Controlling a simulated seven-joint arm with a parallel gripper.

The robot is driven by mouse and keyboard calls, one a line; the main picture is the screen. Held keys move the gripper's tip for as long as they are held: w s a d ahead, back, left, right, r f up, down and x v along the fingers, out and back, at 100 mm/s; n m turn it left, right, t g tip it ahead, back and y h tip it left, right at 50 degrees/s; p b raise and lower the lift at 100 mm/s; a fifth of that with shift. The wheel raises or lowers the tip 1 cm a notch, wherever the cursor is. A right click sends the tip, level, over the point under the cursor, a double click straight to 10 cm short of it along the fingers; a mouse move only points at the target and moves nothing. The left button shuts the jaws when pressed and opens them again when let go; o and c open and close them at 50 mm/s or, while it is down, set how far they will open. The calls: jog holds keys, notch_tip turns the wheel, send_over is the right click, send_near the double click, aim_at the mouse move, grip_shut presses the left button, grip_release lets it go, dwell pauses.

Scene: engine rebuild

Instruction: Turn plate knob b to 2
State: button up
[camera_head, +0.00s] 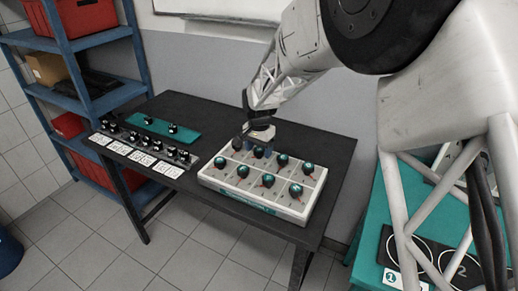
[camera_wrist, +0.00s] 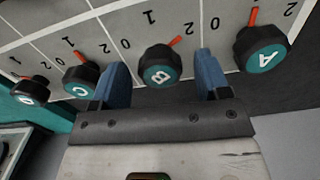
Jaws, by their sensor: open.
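The white knob plate (camera_head: 250,203) lies on the dark table, with two rows of dark knobs with teal tops. In the wrist view, knob B (camera_wrist: 159,70) sits between the two blue fingers of my open gripper (camera_wrist: 162,66), with a gap to each finger. Its red pointer slants up and right in that view; I cannot tell for certain which number it marks. Knob A (camera_wrist: 262,55) is just right of the fingers, and knob C (camera_wrist: 81,78) is just left. In the head view, my gripper (camera_head: 262,139) is over the plate's back row and partly hides it.
Knob D (camera_wrist: 31,91) is further left in the wrist view. On the table's left are a teal mat (camera_head: 163,131), several black knobs and white cards (camera_head: 87,140). A blue shelf (camera_head: 85,85) stands at left, and a teal table (camera_head: 372,235) at right.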

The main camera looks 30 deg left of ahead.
aim_at(259, 150)
jog(key=shift+r, duration=0.1)
jog(key=shift+r, duration=3.85)
